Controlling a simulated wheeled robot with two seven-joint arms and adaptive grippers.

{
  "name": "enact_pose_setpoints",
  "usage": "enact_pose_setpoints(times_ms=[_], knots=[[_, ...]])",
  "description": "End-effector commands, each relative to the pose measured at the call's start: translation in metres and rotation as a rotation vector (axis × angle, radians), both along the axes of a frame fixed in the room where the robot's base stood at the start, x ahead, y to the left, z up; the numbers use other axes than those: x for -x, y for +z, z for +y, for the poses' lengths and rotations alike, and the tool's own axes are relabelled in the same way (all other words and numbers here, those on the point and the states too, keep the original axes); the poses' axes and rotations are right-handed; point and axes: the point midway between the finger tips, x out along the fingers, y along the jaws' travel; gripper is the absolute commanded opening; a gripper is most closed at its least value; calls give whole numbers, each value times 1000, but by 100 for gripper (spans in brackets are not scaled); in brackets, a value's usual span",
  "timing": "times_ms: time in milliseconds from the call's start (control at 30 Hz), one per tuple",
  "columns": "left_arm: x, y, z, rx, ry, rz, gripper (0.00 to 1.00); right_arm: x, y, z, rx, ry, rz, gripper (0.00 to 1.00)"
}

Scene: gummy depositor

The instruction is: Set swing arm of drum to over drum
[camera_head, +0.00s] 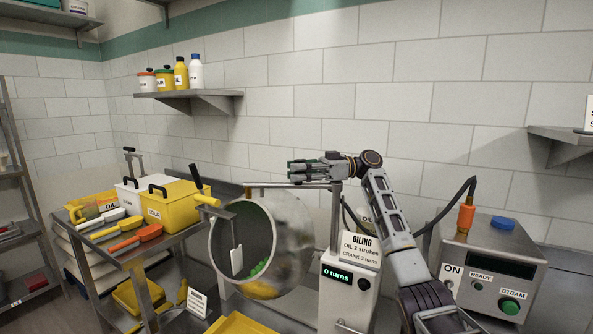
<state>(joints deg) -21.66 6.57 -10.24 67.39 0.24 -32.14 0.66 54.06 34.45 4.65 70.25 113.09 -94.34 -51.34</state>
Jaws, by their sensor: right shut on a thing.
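The steel drum (292,240) lies tilted with its round mouth facing left and green pieces inside. The swing arm (265,185) is a thin horizontal bar running left from the top of an upright post (335,215); in this view it passes above the drum's upper rim. My right gripper (291,172) is at the bar near the post, shut on the swing arm, its fingers pointing left. The fingers hide part of the bar. My left gripper is out of view.
A control box (345,285) reading "0 turns" stands right of the drum, below an oiling sign (360,248). A steam unit (495,270) with a hose is at right. A bottle shelf (190,95) hangs behind.

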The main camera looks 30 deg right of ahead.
Motion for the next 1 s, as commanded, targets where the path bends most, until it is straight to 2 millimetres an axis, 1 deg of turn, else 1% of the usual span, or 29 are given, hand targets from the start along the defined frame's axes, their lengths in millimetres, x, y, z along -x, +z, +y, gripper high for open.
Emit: enact_pose_setpoints(times_ms=[33, 300, 600, 633, 767, 800, 1000], knots=[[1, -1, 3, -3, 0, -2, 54, 1, 5, -1, -5, 5, -5, 0], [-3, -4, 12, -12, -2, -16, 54, 1, 4, 0, -6, 23, -6, 0], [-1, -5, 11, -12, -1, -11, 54, 1, 4, 0, -6, 23, -8, 0], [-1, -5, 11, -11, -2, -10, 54, 1, 4, 0, -6, 23, -8, 25], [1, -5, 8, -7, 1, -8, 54, 1, 3, 0, -5, 23, -6, 41], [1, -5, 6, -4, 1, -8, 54, 1, 3, 0, -4, 23, -5, 43], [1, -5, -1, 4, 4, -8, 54, 1, 2, 0, -2, 23, -4, 43]])
